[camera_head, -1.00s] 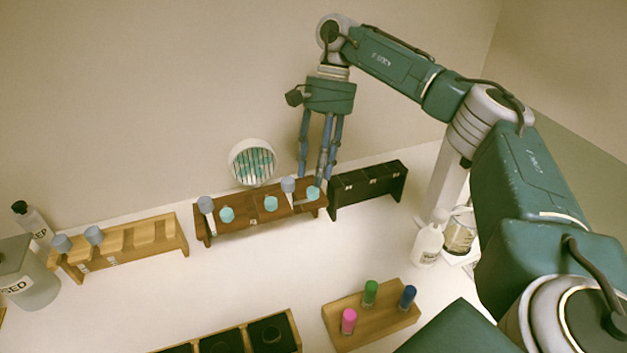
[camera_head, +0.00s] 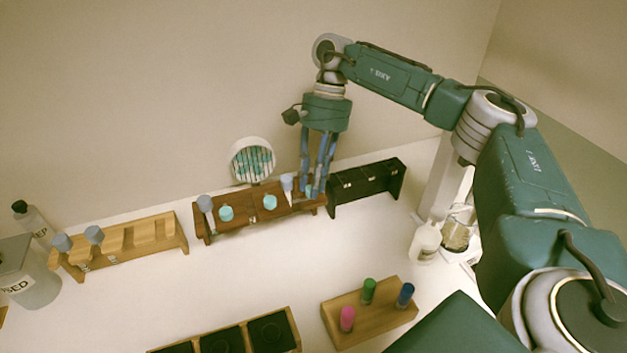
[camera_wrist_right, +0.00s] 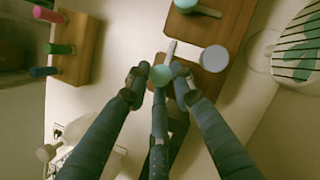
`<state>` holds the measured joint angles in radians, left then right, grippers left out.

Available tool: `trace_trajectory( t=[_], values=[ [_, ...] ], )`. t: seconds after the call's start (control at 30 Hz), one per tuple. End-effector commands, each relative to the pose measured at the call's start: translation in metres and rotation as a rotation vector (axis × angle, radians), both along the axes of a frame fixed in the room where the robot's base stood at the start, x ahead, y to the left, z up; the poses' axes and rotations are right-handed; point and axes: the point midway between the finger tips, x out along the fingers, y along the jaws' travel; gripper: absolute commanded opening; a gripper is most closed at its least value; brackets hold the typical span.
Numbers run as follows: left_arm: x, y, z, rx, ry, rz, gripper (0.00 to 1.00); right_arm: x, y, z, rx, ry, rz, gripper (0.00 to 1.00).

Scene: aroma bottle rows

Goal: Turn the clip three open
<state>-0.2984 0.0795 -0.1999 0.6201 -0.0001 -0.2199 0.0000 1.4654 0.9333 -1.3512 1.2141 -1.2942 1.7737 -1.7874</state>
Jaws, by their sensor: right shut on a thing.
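A dark brown wooden rack (camera_head: 240,225) stands against the back wall. It holds teal round caps, one at left (camera_head: 226,213) and one in the middle (camera_head: 270,202), and grey-topped pieces at left (camera_head: 204,203) and right (camera_head: 287,182). My right gripper (camera_head: 314,192) points down at the rack's right end, its fingers around a third teal cap. In the wrist view this teal cap (camera_wrist_right: 160,75) sits between the fingertips, beside a pale bar (camera_wrist_right: 171,50) and a grey round top (camera_wrist_right: 214,58). I cannot tell which piece is clip three. My left gripper is not in view.
A black rack (camera_head: 368,187) stands just right of the gripper. A lighter wooden rack (camera_head: 130,240) is at left. A small block with pink, green and blue vials (camera_head: 370,315) is in front. A white bottle (camera_head: 424,243) stands at right. The round wall grille (camera_head: 252,160) is behind.

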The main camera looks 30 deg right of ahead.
Motion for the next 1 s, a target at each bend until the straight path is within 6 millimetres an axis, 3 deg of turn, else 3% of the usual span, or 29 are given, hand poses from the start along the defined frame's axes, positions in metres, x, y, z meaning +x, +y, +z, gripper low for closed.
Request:
trace_trajectory(
  t=[0.37, 1.0],
  values=[
    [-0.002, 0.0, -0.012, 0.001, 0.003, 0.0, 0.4, 0.0, 0.003, 0.0, 0.01, -0.004, -0.139, 0.0],
    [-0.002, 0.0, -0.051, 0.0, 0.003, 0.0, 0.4, -0.003, 0.003, 0.001, 0.012, -0.008, -0.726, 0.0]
  ],
)
